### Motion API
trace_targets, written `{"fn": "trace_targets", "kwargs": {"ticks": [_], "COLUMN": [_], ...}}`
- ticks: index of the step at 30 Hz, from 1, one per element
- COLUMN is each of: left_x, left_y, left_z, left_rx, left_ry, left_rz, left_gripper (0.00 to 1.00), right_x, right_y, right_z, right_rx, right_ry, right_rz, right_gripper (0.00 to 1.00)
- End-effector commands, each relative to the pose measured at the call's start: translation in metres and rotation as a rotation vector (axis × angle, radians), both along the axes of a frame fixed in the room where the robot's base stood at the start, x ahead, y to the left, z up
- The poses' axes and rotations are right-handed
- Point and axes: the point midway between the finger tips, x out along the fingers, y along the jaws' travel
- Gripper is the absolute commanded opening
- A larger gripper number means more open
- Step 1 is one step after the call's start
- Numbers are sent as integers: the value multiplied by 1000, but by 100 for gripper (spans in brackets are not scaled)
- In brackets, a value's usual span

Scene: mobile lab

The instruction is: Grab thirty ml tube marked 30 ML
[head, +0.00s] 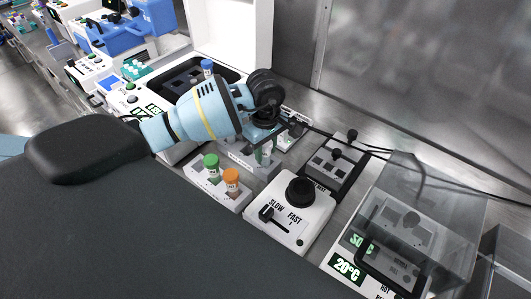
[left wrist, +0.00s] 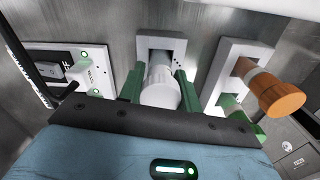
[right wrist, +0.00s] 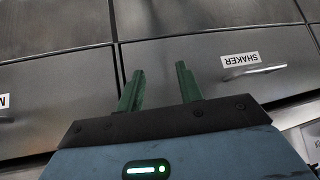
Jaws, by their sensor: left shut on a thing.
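A tube with a white cap (left wrist: 161,88) stands in a grey rack (left wrist: 178,46) in the left wrist view. My left gripper (left wrist: 158,82) has its green fingers on both sides of this tube and is shut on it. In the head view my left gripper (head: 264,150) points down over the rack, and its fingers largely hide the tube. No 30 ML marking is readable. My right gripper (right wrist: 160,85) is open and empty, in front of grey drawers in the right wrist view.
Beside it, another rack holds a green-capped tube (head: 211,162) and an orange-capped tube (head: 232,177). A SLOW/FAST device (head: 283,237) stands close by on the right. A clear-covered unit (head: 408,225) is further right. A blue-capped tube (head: 207,66) stands behind. Drawers (right wrist: 220,75) face the right gripper.

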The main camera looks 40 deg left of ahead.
Motion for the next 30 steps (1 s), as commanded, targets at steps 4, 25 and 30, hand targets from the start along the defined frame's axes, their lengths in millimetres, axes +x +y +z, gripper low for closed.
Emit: {"fn": "trace_targets", "kwargs": {"ticks": [4, 25, 30], "left_x": [0, 0, 0], "left_y": [0, 0, 0], "left_z": [3, 98, 103], "left_rx": [1, 0, 0], "left_ry": [-1, 0, -1], "left_rz": [0, 0, 0], "left_gripper": [11, 11, 11], "right_x": [0, -5, -4], "right_y": [0, -3, -2], "right_z": [0, -6, -4], "right_rx": [-1, -8, -6], "right_ry": [1, 12, 10], "right_rz": [1, 9, 8], "right_gripper": [36, 36, 36]}}
